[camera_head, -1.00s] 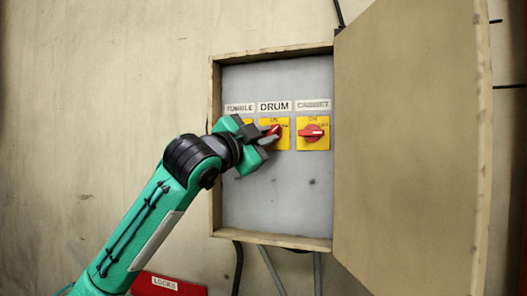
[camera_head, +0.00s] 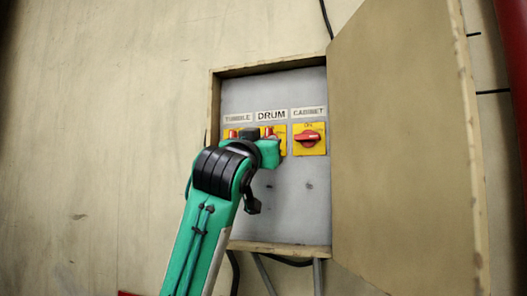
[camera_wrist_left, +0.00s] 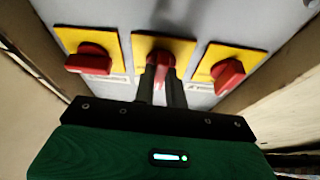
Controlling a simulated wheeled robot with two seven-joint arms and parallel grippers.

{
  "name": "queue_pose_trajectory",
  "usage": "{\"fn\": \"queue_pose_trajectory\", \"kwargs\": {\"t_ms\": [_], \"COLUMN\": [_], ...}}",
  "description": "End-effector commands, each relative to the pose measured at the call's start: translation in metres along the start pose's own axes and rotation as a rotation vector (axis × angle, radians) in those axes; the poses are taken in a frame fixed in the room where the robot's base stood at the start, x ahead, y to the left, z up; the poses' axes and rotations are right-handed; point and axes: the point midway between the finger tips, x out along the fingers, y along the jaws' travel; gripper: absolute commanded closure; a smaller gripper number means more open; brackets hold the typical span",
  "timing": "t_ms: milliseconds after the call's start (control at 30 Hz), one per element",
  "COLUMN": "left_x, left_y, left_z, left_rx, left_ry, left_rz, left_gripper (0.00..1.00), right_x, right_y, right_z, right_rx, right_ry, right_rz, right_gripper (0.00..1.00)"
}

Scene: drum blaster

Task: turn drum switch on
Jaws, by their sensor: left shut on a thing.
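The drum switch (camera_head: 269,131) is a red knob on a yellow plate under the DRUM label (camera_head: 271,115), in the middle of a row in the open box. My left gripper covers most of it in the head view. In the left wrist view the middle red knob (camera_wrist_left: 166,58) sits between the fingertips of my left gripper (camera_wrist_left: 161,80), which is shut on it. Its handle points along the fingers' gap there, and its white mark looks near upright in the head view. My right gripper is not in view.
The CABINET switch (camera_head: 308,139) is to the right with its handle level. The TUMBLE switch (camera_head: 233,133) is to the left, partly covered. The box door (camera_head: 405,150) stands open at the right. Cables hang below the box.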

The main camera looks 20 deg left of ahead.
Motion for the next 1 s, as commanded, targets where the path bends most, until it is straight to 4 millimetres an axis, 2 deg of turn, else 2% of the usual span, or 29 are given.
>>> {"fn": "queue_pose_trajectory", "kwargs": {"t_ms": [300,733,767,867,1000], "left_x": [0.0001,0.0002,0.0002,0.0002,0.0002], "left_y": [0.0009,0.0002,0.0002,0.0002,0.0004], "left_z": [-0.0004,-0.0016,-0.0016,-0.0016,-0.0012], "left_rx": [-0.076,-0.084,-0.084,-0.084,-0.083], "left_ry": [0.0,0.002,0.002,0.002,0.002], "left_rz": [-0.031,-0.035,-0.035,-0.035,-0.035], "left_gripper": [1.0,1.0,0.85,0.66,0.65], "right_x": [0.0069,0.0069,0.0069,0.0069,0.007], "right_y": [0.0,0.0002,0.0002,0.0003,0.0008], "right_z": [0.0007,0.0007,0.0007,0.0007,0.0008], "right_rx": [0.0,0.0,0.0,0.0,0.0], "right_ry": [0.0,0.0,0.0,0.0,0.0], "right_rz": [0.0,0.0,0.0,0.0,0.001], "right_gripper": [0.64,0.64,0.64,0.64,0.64]}}
